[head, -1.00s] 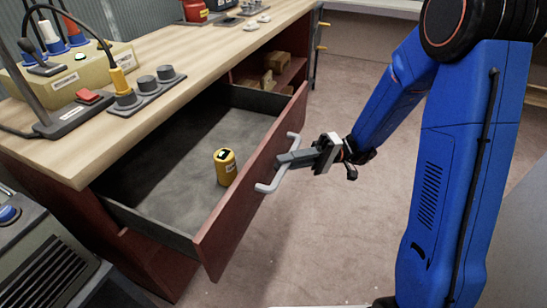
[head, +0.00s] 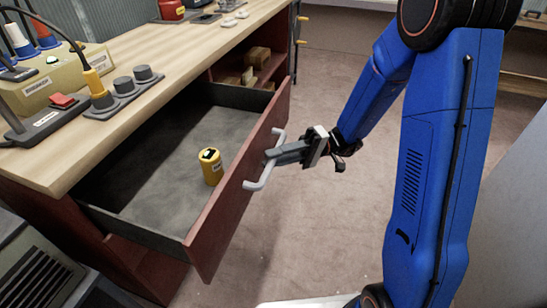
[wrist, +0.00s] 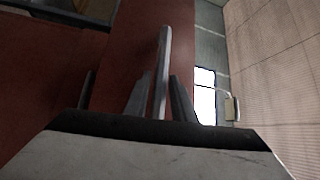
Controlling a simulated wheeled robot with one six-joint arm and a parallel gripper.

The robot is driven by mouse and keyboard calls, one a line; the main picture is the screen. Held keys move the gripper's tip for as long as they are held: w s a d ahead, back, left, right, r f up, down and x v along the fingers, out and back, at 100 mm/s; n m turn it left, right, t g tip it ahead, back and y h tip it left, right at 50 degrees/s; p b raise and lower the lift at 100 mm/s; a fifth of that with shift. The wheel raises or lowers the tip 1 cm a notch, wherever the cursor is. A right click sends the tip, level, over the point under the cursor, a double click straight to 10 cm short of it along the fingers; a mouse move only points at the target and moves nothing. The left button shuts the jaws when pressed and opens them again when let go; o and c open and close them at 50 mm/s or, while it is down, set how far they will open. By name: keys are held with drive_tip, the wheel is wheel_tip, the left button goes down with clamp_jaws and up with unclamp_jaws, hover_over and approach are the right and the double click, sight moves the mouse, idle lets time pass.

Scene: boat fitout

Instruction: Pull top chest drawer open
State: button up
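The top drawer (head: 150,185) of the red wooden chest is pulled well out, with its grey inside showing. Its dark red front (head: 225,215) carries a pale bar handle (head: 266,172). My gripper (head: 272,157) is at the handle, with its fingers around the bar. In the wrist view the handle (wrist: 162,65) runs between the two grey fingers (wrist: 160,100), which are closed in on it. The drawer front (wrist: 120,60) fills the left and middle of that view. The exact finger contact is hard to make out.
A yellow can (head: 211,168) stands in the drawer. The wooden worktop (head: 130,110) above holds a control box, a lamp stand and several knobs. An open shelf with wooden blocks (head: 258,57) is beyond the drawer. Open floor (head: 325,215) lies right of the drawer.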

drive_tip(key=v, duration=1.7)
drive_tip(key=shift+s+a, duration=0.1)
drive_tip(key=s+r+m+t+h, duration=0.2)
drive_tip(key=s+t+h, duration=0.1)
drive_tip(key=s+h, duration=1.15)
drive_tip(key=s+d+r+m+t+h, duration=0.3)
drive_tip(key=s+d+r+m+t, duration=0.1)
drive_tip(key=s+d+t, duration=0.3)
drive_tip(key=shift+s+d+t, duration=0.2)
drive_tip(key=shift+d+t, duration=0.65)
drive_tip(key=shift+t, duration=0.35)
